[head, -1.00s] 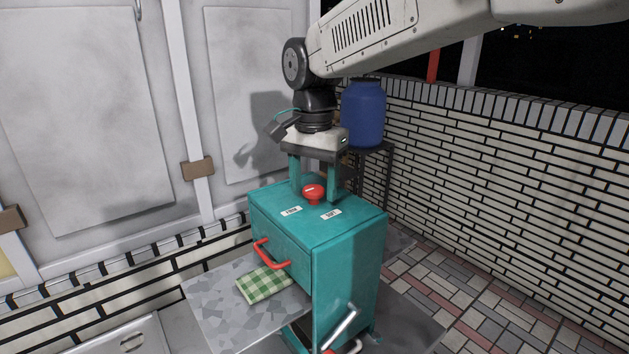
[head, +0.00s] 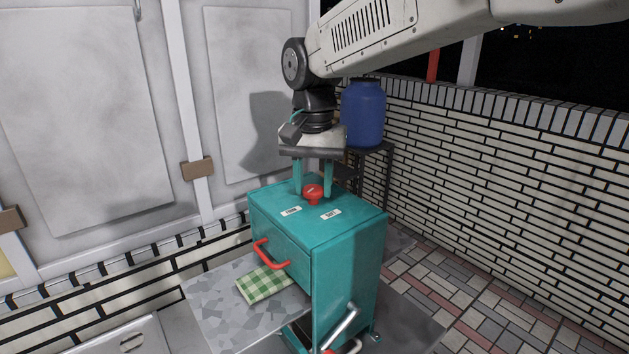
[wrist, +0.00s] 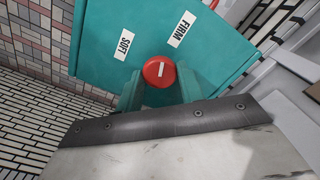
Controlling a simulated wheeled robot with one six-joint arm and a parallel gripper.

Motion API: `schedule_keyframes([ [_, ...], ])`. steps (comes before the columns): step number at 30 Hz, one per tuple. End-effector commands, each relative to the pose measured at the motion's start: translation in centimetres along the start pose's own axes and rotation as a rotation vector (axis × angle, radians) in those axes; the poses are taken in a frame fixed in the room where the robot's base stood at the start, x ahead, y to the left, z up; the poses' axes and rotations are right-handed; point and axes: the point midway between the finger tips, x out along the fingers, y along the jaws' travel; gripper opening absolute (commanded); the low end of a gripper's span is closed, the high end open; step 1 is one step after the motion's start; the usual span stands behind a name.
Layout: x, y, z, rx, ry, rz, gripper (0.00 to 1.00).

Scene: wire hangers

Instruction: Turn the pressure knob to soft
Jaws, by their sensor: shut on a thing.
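The red pressure knob (head: 313,192) stands on top of a teal cabinet (head: 350,222). A "FIRM" label (head: 291,211) is on the left of the top and a "SOFT" label (head: 331,214) on the right. My gripper (head: 313,188) points down with its teal fingers shut on the knob from both sides. In the wrist view the knob (wrist: 159,71) sits between the fingers, and its white line points up the picture, between the SOFT label (wrist: 124,44) and the FIRM label (wrist: 179,30).
The cabinet front has a red handle (head: 272,257). A green checked cloth (head: 264,284) lies on the grey shelf (head: 222,310) to the left. A blue barrel (head: 363,115) stands behind on a dark stand. A brick wall (head: 500,170) is at right.

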Motion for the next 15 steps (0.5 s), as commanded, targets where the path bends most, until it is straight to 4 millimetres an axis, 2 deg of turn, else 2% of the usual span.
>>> schedule_keyframes([
  [15, -0.15, -0.05, -0.06, -0.489, 0.004, -0.003, 0.15],
])
